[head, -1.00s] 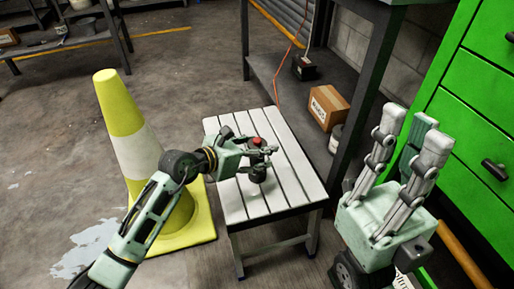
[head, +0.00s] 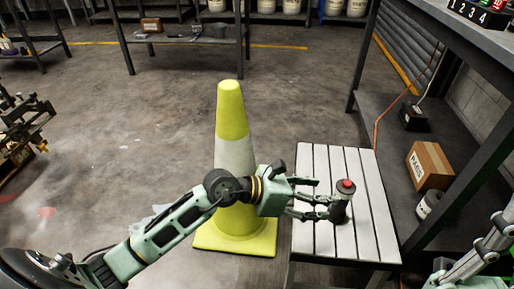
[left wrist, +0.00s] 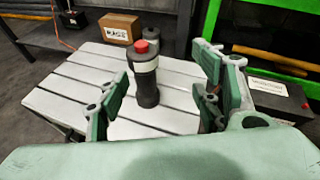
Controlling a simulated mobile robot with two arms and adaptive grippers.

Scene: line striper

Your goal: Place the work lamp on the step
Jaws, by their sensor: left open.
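The work lamp (head: 341,203) is a dark cylinder with a pale band and a red top. It stands upright on the white slatted step (head: 312,163), near the middle of its top. It also shows in the left wrist view (left wrist: 146,85). My left gripper (head: 328,207) is open, just left of the lamp in the head view. In the left wrist view the lamp stands beyond the fingertips, within the gap between the open fingers, with no visible grip on it. Part of my right gripper (head: 483,255) shows at the lower right edge; the rest is cut off.
A yellow and white cone (head: 231,120) stands close left of the step, behind my left arm. A dark workbench (head: 440,40) is to the right, with a cardboard box (head: 430,165) and a can (head: 428,205) on its lower shelf. Open floor lies to the left.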

